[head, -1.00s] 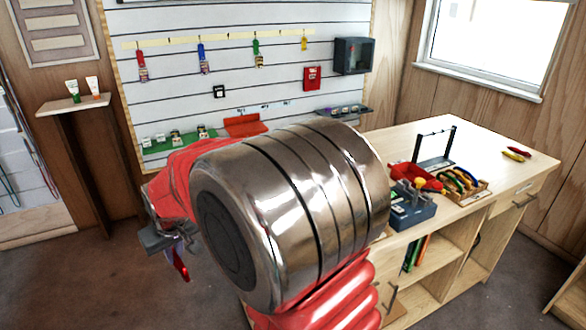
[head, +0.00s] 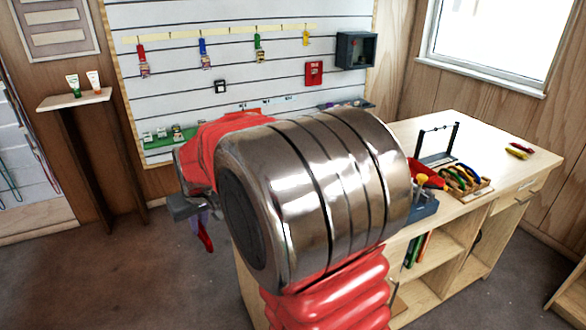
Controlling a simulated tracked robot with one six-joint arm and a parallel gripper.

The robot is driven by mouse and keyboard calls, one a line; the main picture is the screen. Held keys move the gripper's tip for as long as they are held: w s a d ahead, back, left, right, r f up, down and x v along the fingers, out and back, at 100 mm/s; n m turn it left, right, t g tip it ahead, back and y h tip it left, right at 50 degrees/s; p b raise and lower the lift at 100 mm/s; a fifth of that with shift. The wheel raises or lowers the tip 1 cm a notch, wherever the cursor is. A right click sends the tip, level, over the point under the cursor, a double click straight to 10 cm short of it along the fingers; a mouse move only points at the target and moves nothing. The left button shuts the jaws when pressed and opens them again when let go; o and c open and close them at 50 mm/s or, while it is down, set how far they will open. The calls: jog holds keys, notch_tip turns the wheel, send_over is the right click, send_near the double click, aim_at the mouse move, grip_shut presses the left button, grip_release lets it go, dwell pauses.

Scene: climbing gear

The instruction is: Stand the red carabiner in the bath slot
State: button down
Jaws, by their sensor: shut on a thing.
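My gripper (head: 198,212) is at the left of my arm, mostly hidden behind the wrist. It is shut on the red carabiner (head: 206,238), which hangs below it over the floor, left of the bench. Only a narrow red part of the carabiner shows, with a bluish-purple strip beside it. A grey-blue box (head: 424,210), which may be the bath, stands on the bench right of my arm. My arm covers most of it, and no slot can be seen.
The wooden bench (head: 490,135) holds a tray of coloured carabiners (head: 462,180), a dark upright frame (head: 438,158), and red and yellow pieces (head: 518,150) at the right. A slatted wall (head: 230,70) with hanging gear stands behind. A small shelf (head: 75,100) is at the left.

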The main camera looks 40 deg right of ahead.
jog(key=s+d+r, duration=0.3)
jog(key=d+r, duration=0.1)
jog(key=d, duration=0.4)
jog(key=s+d+r+m, duration=0.1)
jog(key=s+d+r, duration=0.3)
jog(key=d, duration=0.4)
jog(key=s+d+r+m, duration=0.1)
jog(key=s+d+r, duration=0.3)
jog(key=d, duration=0.4)
jog(key=shift+r+h, duration=0.3)
jog(key=shift+h, duration=0.1)
jog(key=shift+w, duration=0.1)
jog(key=shift+f, duration=2)
jog(key=shift+s, duration=0.2)
jog(key=shift+f, duration=3.15)
jog(key=shift+f, duration=0.1)
